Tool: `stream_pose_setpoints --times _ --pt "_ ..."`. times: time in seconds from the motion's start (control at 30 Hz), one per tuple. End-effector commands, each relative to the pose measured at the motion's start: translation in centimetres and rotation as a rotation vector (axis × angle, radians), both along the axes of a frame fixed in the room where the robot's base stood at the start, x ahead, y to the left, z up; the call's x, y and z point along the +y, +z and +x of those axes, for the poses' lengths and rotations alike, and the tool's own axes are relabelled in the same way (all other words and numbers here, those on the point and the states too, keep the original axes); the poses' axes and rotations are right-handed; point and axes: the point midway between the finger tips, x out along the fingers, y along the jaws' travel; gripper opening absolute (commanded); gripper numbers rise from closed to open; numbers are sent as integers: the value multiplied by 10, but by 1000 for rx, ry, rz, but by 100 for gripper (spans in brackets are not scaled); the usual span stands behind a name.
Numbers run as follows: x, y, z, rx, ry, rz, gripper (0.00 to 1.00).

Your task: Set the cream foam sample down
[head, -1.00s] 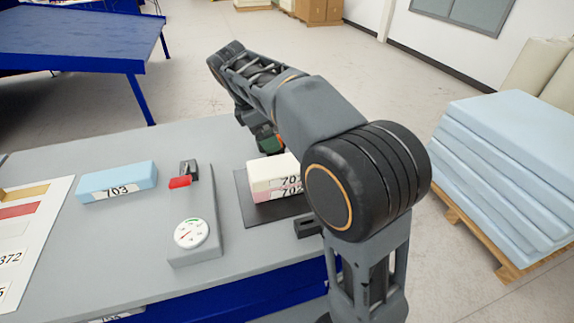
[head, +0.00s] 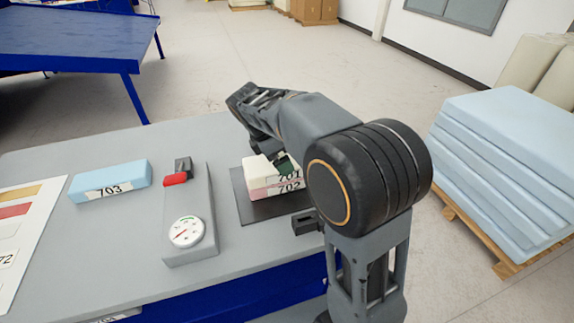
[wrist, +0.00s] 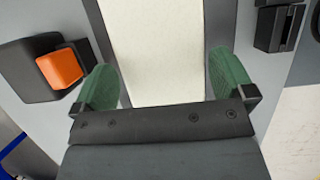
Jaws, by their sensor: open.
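The cream foam sample (head: 256,168), labelled 701, lies flat on top of a pink sample (head: 258,193) labelled 702. The pair rests on a dark square plate (head: 262,213) on the grey table. In the wrist view the cream sample (wrist: 158,45) fills the space between the green fingers. My gripper (head: 285,163) is at the cream sample, with a green finger at its far right part; my arm hides the rest. In the wrist view my gripper (wrist: 165,80) is open, one finger on each side, close to the sample; contact cannot be told.
Left of the plate stands a grey device (head: 201,205) with a round gauge (head: 186,232) and a red part (head: 176,179). A blue sample (head: 110,181) labelled 703 lies further left. A small black bracket (head: 306,222) is by the front edge. Bare table lies behind.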

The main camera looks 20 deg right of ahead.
Motion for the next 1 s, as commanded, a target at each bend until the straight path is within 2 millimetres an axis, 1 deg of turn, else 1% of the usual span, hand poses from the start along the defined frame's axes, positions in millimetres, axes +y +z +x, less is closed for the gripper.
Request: stream_pose_setpoints --times 0.03,0.2,0.33,0.57,0.9,1.0 --pt "-3 -8 0 2 -2 -1 100" --pt "-10 -26 -1 1 -2 -1 100" --pt "-13 -31 0 -1 -2 0 100" --pt "-13 -32 0 0 -1 0 100" --pt "-13 -32 0 0 -1 0 67" --pt "-13 -32 0 0 -1 0 67"
